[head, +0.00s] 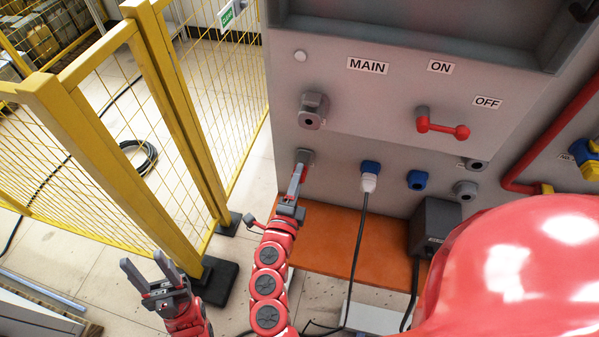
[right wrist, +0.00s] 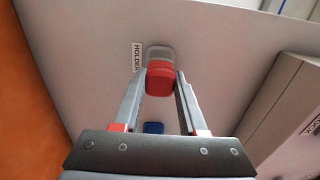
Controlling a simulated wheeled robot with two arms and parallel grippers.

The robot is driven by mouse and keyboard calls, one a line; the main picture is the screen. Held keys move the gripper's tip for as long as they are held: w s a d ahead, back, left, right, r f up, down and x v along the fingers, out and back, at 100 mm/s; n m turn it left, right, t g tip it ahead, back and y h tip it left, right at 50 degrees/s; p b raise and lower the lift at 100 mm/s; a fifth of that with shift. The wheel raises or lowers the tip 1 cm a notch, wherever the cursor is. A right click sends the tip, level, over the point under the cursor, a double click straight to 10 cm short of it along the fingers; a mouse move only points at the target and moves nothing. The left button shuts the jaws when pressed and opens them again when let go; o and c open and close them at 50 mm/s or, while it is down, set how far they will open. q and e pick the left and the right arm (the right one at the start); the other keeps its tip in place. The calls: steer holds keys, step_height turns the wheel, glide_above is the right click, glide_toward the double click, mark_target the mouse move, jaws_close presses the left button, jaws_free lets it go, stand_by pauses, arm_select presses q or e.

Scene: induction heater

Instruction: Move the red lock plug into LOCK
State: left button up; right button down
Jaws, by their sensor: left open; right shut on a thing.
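The red lock plug (right wrist: 160,78) shows in the right wrist view between the fingers of my right gripper (right wrist: 160,88), which is shut on it. The plug sits at a grey socket (right wrist: 160,53) beside a HOLDER label (right wrist: 138,62); how deep it sits I cannot tell. In the head view my right gripper (head: 299,172) is at the low left grey socket (head: 304,156) of the panel, and the plug is mostly hidden. My left gripper (head: 151,276) is open and empty, low at the left. I cannot identify the LOCK socket with certainty.
The grey panel (head: 350,135) carries a MAIN label (head: 368,66), a red ON/OFF handle (head: 440,127), another grey socket (head: 313,110), a blue-and-white plug (head: 369,178) with a cable and a blue socket (head: 417,180). A yellow fence (head: 165,110) stands left. An orange board (head: 335,240) lies below.

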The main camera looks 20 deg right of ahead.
steer(key=shift+s+a, duration=0.1)
steer(key=shift+p+v, duration=1)
steer(key=shift+v, duration=1.85)
